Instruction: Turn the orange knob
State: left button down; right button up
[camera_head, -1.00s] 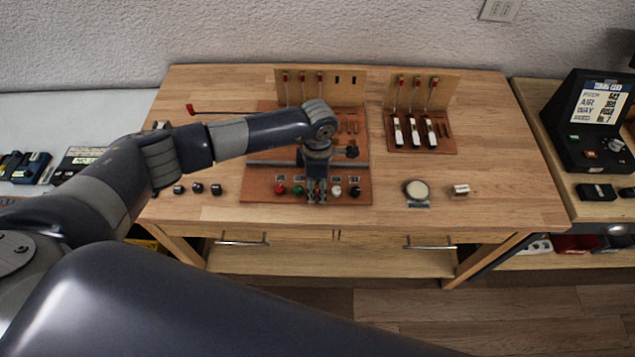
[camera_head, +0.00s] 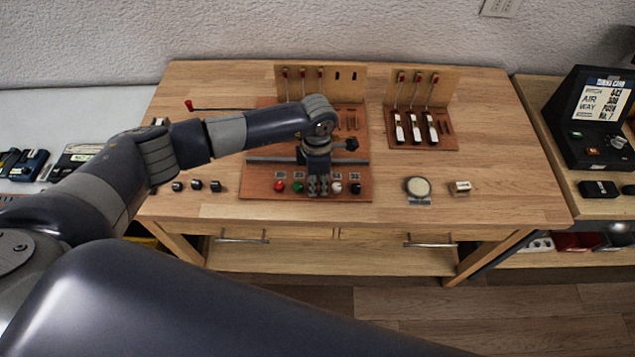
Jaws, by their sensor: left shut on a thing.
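A row of small knobs lines the front of the wooden piano-action board (camera_head: 256,184): a red knob (camera_head: 279,187), a green knob (camera_head: 298,187), a white knob (camera_head: 337,188) and a black knob (camera_head: 356,189). My left gripper (camera_head: 318,188) points down at the place between the green and white knobs. Its fingers are together there, shut on the knob at that place. The gripper hides this knob, so its orange colour and its angle cannot be seen. My right gripper is not in view.
A second board with white-topped keys (camera_head: 415,128) stands to the right. A round pale dial (camera_head: 418,187) and a small metal block (camera_head: 460,187) sit right of the row. Small black blocks (camera_head: 196,185) lie to the left. The table's right part is clear.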

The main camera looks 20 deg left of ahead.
pick_arm(q)
jog(key=n+b, duration=0.2)
jog(key=n, duration=0.2)
jog(key=shift+f, duration=0.1)
jog(key=shift+n+b, duration=0.8)
jog(key=shift+n, duration=0.6)
jog(key=c, duration=1.4)
grip_release()
notch_tip(320, 180, up, 12)
jog(key=shift+w+a+r, duration=0.1)
jog(key=shift+a+r, duration=0.05)
